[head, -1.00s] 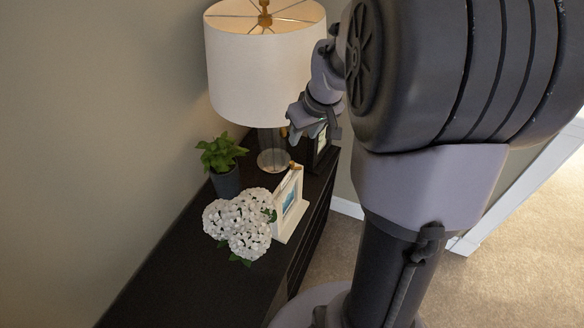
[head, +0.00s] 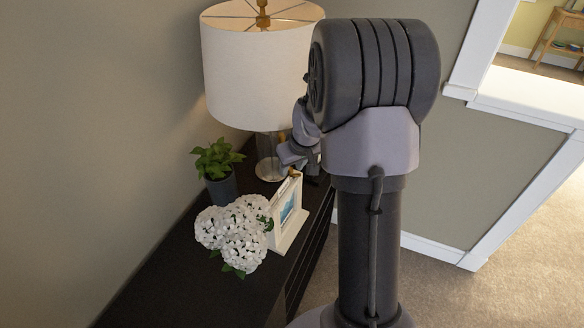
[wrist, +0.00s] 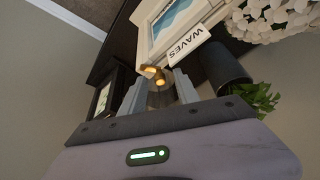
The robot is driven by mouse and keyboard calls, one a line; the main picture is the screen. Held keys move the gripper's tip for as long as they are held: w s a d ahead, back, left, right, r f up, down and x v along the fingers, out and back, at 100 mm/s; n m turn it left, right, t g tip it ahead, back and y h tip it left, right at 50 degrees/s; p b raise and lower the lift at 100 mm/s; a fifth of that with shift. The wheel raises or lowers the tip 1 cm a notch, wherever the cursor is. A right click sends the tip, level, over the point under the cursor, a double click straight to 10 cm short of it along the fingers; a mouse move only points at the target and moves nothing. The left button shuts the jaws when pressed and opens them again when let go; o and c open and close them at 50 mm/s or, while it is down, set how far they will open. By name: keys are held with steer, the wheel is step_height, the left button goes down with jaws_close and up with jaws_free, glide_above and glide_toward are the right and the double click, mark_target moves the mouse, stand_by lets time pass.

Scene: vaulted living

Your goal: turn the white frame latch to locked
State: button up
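The white frame (head: 288,214) stands upright on the dark cabinet, with a blue picture in it. It also shows in the wrist view (wrist: 192,42), with the word WAVES on its base. A small brass latch (wrist: 153,75) sits at the frame's top edge; it shows in the head view too (head: 294,174). My gripper (head: 291,162) is just above the latch. In the wrist view my gripper (wrist: 160,82) is open, its two fingers apart with the latch near and between the tips. I cannot tell whether they touch it, or the latch's exact setting.
White flowers (head: 234,236) stand left of the frame. A potted plant (head: 218,170) and a lamp (head: 262,65) stand behind. A dark frame (wrist: 103,97) is beside my gripper in the wrist view. The near part of the cabinet top (head: 165,285) is clear.

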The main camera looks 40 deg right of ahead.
jaws_close()
